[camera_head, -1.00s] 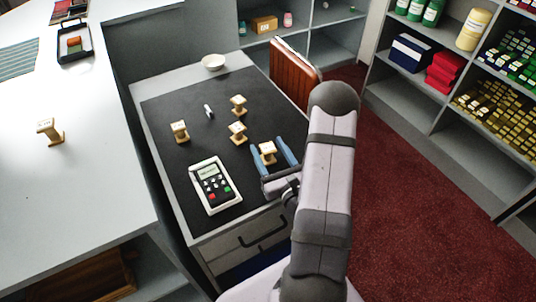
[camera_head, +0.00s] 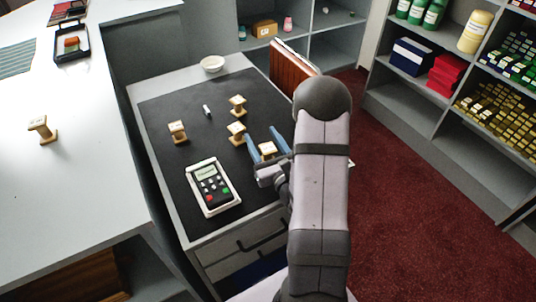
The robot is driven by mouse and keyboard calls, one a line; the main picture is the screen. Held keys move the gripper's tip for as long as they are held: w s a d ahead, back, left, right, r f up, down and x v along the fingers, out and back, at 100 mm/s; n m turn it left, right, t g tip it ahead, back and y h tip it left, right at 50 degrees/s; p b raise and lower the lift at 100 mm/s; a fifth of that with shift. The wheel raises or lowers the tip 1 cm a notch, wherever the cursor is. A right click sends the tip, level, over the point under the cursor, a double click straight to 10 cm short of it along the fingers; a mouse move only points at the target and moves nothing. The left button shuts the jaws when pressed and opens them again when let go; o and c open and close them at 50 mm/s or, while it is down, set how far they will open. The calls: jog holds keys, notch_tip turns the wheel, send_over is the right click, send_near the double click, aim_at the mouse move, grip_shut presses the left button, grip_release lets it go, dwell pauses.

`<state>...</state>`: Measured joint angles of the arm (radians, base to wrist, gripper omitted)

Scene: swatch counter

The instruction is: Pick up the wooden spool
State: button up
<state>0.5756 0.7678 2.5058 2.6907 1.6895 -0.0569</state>
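Several similar light wooden spools with square ends are in view. One spool (camera_head: 267,149) stands on the black mat at the right, between the two blue fingers of my gripper (camera_head: 262,134). The fingers are spread, with their tips reaching past the spool; contact with it cannot be made out. Other spools on the mat are a middle one (camera_head: 237,133) just left of the fingers, a farther one (camera_head: 237,105) and a left one (camera_head: 178,131). Another spool (camera_head: 42,128) stands on the white counter at the left.
The black mat (camera_head: 165,105) covers a grey drawer cabinet. A card terminal (camera_head: 213,187) lies left of my gripper. A small white cylinder (camera_head: 208,110) and a white bowl (camera_head: 212,63) are farther back. A reddish-brown upright item (camera_head: 292,73) stands behind the arm.

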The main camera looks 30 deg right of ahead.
jog(key=c, duration=1)
jog(key=shift+o, duration=0.2)
notch_tip(320, 180, up, 10)
jog(key=p, duration=0.6)
